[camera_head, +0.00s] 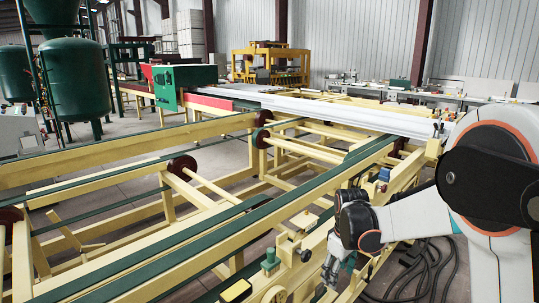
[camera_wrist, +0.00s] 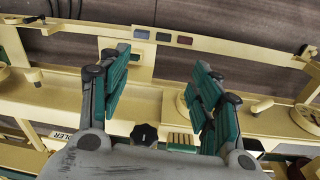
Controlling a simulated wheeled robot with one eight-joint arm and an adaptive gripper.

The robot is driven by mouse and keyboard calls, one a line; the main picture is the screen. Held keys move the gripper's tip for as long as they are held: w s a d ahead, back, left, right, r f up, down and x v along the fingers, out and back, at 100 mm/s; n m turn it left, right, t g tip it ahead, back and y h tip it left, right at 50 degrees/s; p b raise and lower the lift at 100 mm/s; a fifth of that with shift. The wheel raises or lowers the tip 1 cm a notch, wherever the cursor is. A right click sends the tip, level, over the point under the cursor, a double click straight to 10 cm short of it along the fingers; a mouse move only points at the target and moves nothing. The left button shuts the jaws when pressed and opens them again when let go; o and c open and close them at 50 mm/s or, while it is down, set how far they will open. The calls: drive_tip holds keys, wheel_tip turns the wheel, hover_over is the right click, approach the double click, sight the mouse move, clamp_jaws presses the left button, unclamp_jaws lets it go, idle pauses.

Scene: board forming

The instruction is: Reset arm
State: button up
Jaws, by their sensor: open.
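My gripper (camera_head: 333,270) hangs at the end of my arm at the lower right of the head view, over the near edge of the yellow machine frame (camera_head: 215,228). In the wrist view my gripper (camera_wrist: 160,95) shows two fingers with green pads, spread wide apart. Nothing is between them. I cannot tell how close the fingers are to the frame.
Green rails (camera_head: 290,190) run along the yellow conveyor. White boards (camera_head: 340,113) lie at its far side. Green tanks (camera_head: 80,80) stand at the left. Black cables (camera_head: 425,270) lie on the floor at right. A handwheel (camera_wrist: 195,107) is close to the right finger.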

drive_tip(key=s+r+m+t+b, duration=0.35)
drive_tip(key=s+r, duration=0.45)
drive_tip(key=s, duration=0.5)
drive_tip(key=s+f+m+t+b, duration=0.2)
drive_tip(key=s+m+t+b, duration=0.1)
drive_tip(key=s, duration=1)
drive_tip(key=shift+s+f+m+b, duration=0.35)
drive_tip(key=shift+m+b, duration=0.3)
drive_tip(key=shift+b, duration=0.35)
